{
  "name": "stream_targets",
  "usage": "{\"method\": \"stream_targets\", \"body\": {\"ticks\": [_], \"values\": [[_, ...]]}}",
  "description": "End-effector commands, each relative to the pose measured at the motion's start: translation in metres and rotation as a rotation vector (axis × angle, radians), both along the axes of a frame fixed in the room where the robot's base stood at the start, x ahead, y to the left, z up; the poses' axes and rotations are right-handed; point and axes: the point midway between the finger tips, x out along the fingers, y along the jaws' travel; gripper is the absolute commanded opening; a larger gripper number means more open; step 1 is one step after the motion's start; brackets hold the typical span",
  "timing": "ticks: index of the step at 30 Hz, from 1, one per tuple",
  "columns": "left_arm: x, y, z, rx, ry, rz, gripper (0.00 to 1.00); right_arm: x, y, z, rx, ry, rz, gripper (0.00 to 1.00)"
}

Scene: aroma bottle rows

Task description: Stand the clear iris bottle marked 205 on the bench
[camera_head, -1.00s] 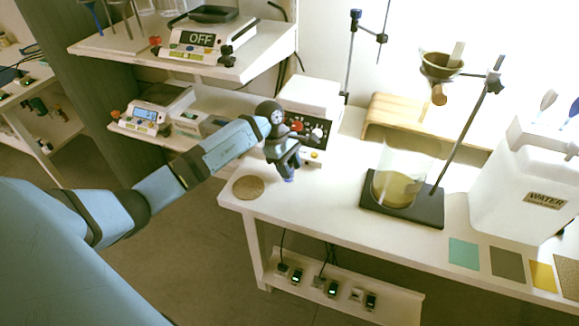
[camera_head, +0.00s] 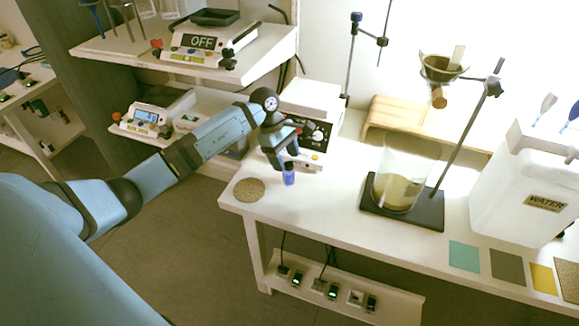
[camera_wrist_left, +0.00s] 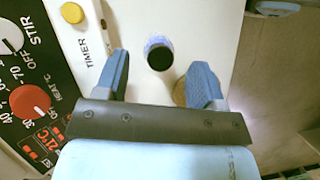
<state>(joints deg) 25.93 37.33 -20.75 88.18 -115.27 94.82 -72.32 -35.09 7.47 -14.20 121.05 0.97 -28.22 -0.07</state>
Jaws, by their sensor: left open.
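A small blue-violet bottle (camera_head: 289,176) stands upright on the white bench (camera_head: 330,205), near its left end and in front of the hotplate stirrer. Its number is too small to read. In the left wrist view I look down on its dark round cap (camera_wrist_left: 159,56), with a blue-violet rim around it. My left gripper (camera_head: 284,158) is open just above the bottle. In the left wrist view the cap lies beyond and between the two spread blue fingers (camera_wrist_left: 165,84), and neither finger touches it. My right gripper is not in view.
The hotplate stirrer (camera_head: 312,110) stands close behind my left gripper. A round cork mat (camera_head: 249,189) lies left of the bottle. A beaker (camera_head: 398,180) on a dark stand base and a water container (camera_head: 520,185) are to the right. Bare bench lies between bottle and beaker.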

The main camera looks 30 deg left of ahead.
Motion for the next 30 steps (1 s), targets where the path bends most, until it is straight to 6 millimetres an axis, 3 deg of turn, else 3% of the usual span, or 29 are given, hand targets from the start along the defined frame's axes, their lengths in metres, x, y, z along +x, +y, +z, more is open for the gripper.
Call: {"method": "stream_targets", "body": {"ticks": [3, 9, 13, 16, 17, 20, 22, 24, 27, 30], "values": [[0.001, 0.012, 0.027, 0.004, -0.004, 0.002, 0.63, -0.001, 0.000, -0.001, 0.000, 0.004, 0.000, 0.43], [0.001, 0.025, 0.058, 0.001, -0.003, 0.001, 0.63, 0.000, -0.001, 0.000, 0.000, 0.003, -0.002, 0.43], [0.000, 0.028, 0.068, -0.001, -0.001, 0.001, 0.63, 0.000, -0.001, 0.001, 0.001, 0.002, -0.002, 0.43], [-0.003, 0.015, 0.064, -0.051, 0.001, 0.011, 0.63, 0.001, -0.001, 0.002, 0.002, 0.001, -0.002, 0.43], [-0.004, 0.006, 0.060, -0.085, 0.001, 0.020, 0.63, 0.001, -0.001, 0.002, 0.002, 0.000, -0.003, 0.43], [-0.019, -0.050, 0.041, -0.305, 0.023, 0.092, 0.63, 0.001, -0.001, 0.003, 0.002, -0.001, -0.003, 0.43], [-0.038, -0.107, 0.032, -0.564, 0.085, 0.212, 0.63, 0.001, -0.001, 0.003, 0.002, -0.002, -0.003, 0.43], [-0.058, -0.156, 0.035, -0.853, 0.199, 0.386, 0.63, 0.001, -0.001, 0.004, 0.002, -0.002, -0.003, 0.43], [-0.080, -0.195, 0.046, -1.236, 0.442, 0.693, 0.63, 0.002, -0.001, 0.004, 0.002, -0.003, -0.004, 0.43], [-0.096, -0.204, 0.047, -1.563, 0.765, 1.054, 0.63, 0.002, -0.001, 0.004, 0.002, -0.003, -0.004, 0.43]]}}
